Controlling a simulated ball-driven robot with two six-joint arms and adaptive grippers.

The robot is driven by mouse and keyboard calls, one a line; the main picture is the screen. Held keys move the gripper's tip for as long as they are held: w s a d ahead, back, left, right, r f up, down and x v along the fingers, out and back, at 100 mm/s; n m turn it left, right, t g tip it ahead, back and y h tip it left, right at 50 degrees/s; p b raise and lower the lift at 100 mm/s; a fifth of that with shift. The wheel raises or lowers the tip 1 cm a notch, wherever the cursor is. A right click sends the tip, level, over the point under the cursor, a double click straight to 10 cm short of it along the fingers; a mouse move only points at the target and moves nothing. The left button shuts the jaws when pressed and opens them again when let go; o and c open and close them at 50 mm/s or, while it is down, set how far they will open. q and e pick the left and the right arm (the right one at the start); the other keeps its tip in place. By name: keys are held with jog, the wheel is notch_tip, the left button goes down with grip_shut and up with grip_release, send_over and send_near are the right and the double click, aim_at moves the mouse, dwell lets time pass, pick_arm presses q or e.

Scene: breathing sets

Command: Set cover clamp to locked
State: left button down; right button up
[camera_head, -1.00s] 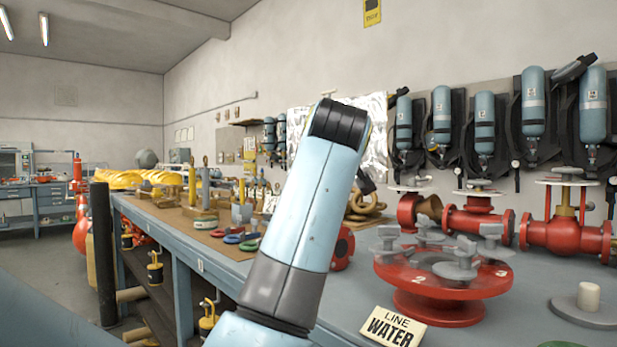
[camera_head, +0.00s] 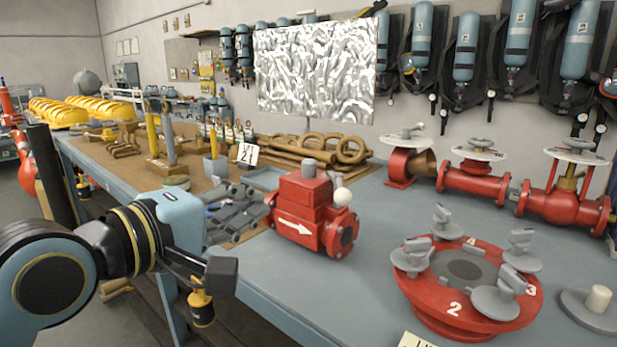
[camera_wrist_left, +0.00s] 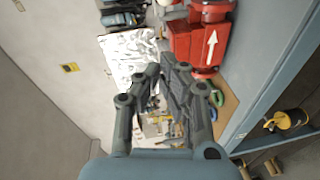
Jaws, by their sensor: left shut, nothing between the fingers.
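The red round cover (camera_head: 445,310) sits at the front right of the bench in the head view. Its rim carries painted numbers, and several grey winged clamps (camera_head: 499,293) stand around a dark centre. I cannot tell from here whether each clamp is locked. My left gripper (camera_head: 250,207) is over the bench, to the left of the cover and apart from it, beside the red arrow-marked valve body. It is shut and empty. Its dark fingers also show in the left wrist view (camera_wrist_left: 172,85), where the cover is not seen. My right gripper is not in view.
The red valve body (camera_head: 308,210) stands between my left gripper and the cover. Red pipe valves (camera_head: 478,185) line the bench's back right. A grey disc with a pale knob (camera_head: 598,300) is right of the cover. Bare bench lies behind the cover.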

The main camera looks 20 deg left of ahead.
pick_arm(q)
jog(key=d+x, duration=0.2)
jog(key=x, duration=1)
jog(key=shift+s+d+f+p, duration=0.2)
jog(key=shift+s+f+p, duration=0.05)
jog(key=shift+f+p, duration=0.1)
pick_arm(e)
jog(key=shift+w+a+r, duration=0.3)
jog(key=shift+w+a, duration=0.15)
pick_arm(q)
jog(key=shift+r, duration=0.1)
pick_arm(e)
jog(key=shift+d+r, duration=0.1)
